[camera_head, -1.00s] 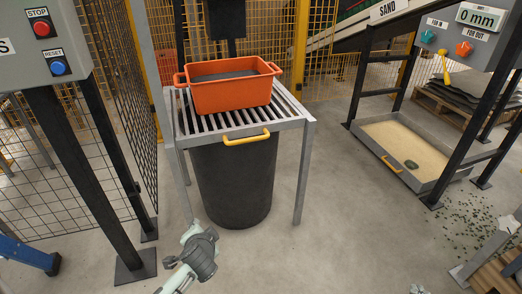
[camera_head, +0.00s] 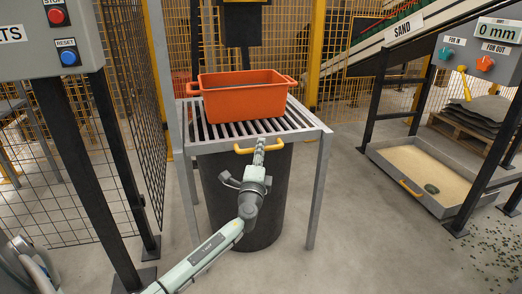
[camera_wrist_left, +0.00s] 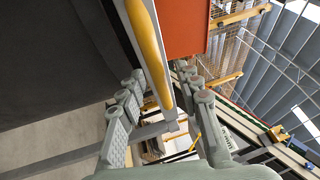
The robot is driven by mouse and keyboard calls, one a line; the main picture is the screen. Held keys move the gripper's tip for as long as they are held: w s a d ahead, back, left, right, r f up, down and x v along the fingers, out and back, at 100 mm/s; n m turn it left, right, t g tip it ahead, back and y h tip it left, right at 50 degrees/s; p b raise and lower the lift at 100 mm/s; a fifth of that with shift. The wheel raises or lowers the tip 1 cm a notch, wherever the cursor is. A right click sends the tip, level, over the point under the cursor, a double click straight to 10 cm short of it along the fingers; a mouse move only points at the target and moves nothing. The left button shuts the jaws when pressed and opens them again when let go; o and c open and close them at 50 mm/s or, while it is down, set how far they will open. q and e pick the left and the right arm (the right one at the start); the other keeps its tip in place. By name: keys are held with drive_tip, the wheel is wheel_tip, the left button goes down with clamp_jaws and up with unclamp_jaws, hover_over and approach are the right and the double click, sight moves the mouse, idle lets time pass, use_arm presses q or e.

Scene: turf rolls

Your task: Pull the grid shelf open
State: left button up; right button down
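The grid shelf (camera_head: 214,131) is a slatted metal top on a grey frame, with a yellow handle (camera_head: 243,151) on its front edge. An orange crate (camera_head: 243,97) stands on the slats. My left gripper (camera_head: 259,148) is at the handle, near its middle to right part. In the left wrist view the yellow handle (camera_wrist_left: 149,50) runs between the two spread fingers of the left gripper (camera_wrist_left: 161,75). The fingers stand apart, and I cannot tell whether either touches the handle. My right gripper is not in view.
A dark bin (camera_head: 272,205) stands under the shelf, partly hidden by my left arm. A control box (camera_head: 48,40) on dark posts is at the left. A sand tray (camera_head: 410,165) lies at the right. The floor in front of the shelf is clear.

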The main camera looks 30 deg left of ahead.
use_arm(q)
drive_tip(key=shift+w+a+r, duration=0.1)
drive_tip(key=shift+w+a, duration=0.2)
drive_tip(key=shift+w, duration=0.25)
clamp_jaws()
